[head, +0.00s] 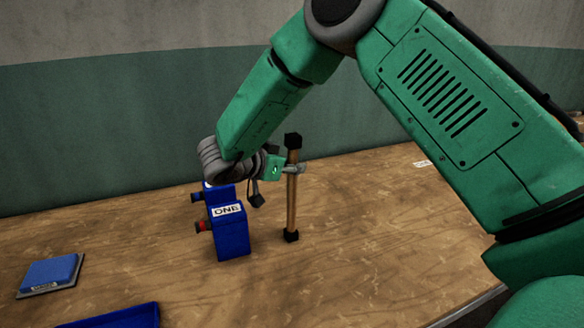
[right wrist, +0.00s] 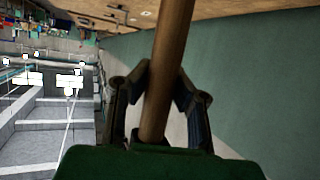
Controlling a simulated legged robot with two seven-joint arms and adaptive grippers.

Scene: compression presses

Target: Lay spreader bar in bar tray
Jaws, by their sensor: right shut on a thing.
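The spreader bar (head: 291,208) is a brown rod with black block ends. It stands upright in the head view, just right of the blue press marked ONE (head: 232,236). My right gripper (head: 296,168) is shut around its upper part. The right wrist view shows the rod (right wrist: 168,50) between both fingers (right wrist: 166,80). I cannot tell whether the bar's lower end touches the table. A blue, raised-edged thing (head: 125,317), possibly the bar tray, is cut off by the bottom edge at the left. My left gripper is not in view.
The press has red and dark knobs on its left side. A blue pad on a grey base (head: 50,274) lies at the far left. A green and grey wall (head: 100,130) stands behind.

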